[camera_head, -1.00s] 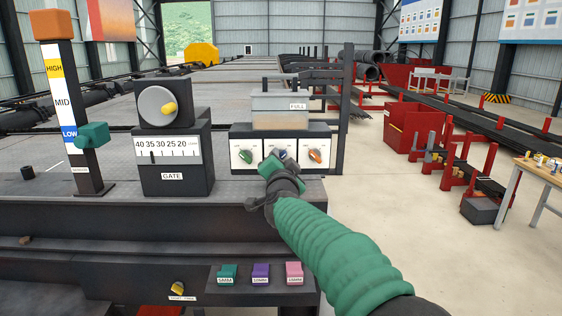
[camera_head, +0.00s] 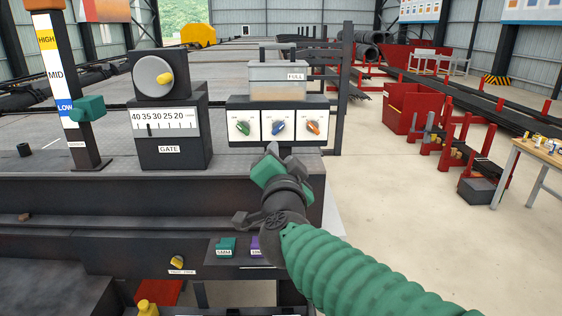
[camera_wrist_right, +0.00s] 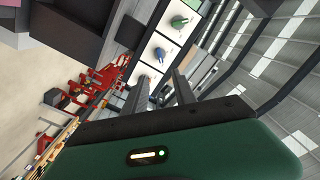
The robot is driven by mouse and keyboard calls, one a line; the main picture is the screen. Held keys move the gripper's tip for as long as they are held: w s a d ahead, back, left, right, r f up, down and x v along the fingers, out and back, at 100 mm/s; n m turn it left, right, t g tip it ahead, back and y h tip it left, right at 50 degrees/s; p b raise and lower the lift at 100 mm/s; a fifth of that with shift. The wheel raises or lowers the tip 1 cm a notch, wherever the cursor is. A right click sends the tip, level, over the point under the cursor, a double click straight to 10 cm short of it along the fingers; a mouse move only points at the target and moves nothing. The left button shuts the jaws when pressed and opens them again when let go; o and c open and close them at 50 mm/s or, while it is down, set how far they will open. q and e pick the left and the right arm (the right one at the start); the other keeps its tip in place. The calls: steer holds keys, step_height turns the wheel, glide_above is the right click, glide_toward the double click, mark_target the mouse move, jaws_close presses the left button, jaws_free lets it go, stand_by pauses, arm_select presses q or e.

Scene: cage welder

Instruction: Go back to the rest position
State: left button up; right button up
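My right gripper (camera_head: 270,163) is in front of and below the panel with three knobs, apart from it and empty. In the right wrist view its two dark fingers (camera_wrist_right: 160,92) stand apart with a gap between them. The panel (camera_head: 278,107) carries a green knob (camera_head: 243,127), a blue knob (camera_head: 278,128) and an orange knob (camera_head: 313,127). The green knob (camera_wrist_right: 180,22) and blue knob (camera_wrist_right: 160,54) also show in the right wrist view. My left gripper is not in view.
The gate box (camera_head: 170,138) and level post (camera_head: 74,95) stand left of the panel. Red racks (camera_head: 410,110) and a wooden table (camera_head: 540,150) stand right, with open floor between.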

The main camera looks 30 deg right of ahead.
steer(key=shift+s+a+f, duration=0.1)
steer(key=shift+s, duration=0.05)
stand_by(0.3)
